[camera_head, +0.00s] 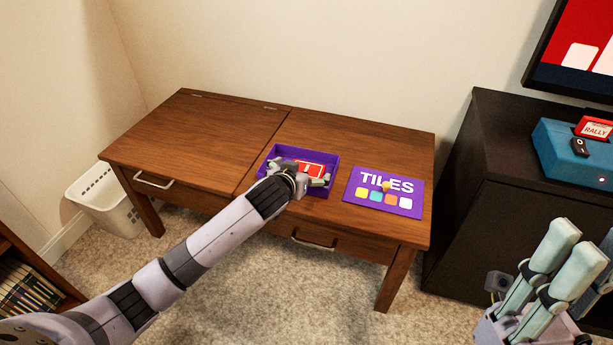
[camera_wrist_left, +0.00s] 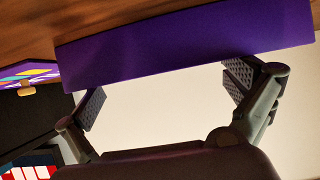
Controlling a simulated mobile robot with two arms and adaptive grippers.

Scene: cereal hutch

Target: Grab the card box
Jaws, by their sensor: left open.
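The card box is a small red box with a white mark (camera_head: 312,170). It shows in the head view inside an open purple box (camera_head: 333,157) on the wooden desk. My left gripper (camera_head: 303,174) is at the purple box, with its fingers beside the card box and partly covering it. In the left wrist view my left gripper (camera_wrist_left: 165,95) is open, its pads apart, with a purple wall (camera_wrist_left: 190,45) across the view; the card box cannot be made out there. My right gripper (camera_head: 547,268) is at the lower right, away from the desk; its opening is unclear.
A purple TILES lid (camera_head: 384,193) with a small knob lies right of the box on the desk (camera_head: 220,130). A black cabinet (camera_head: 480,200) with a teal box (camera_head: 570,155) stands at the right. A white basket (camera_head: 103,200) stands at the left. The desk's left half is clear.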

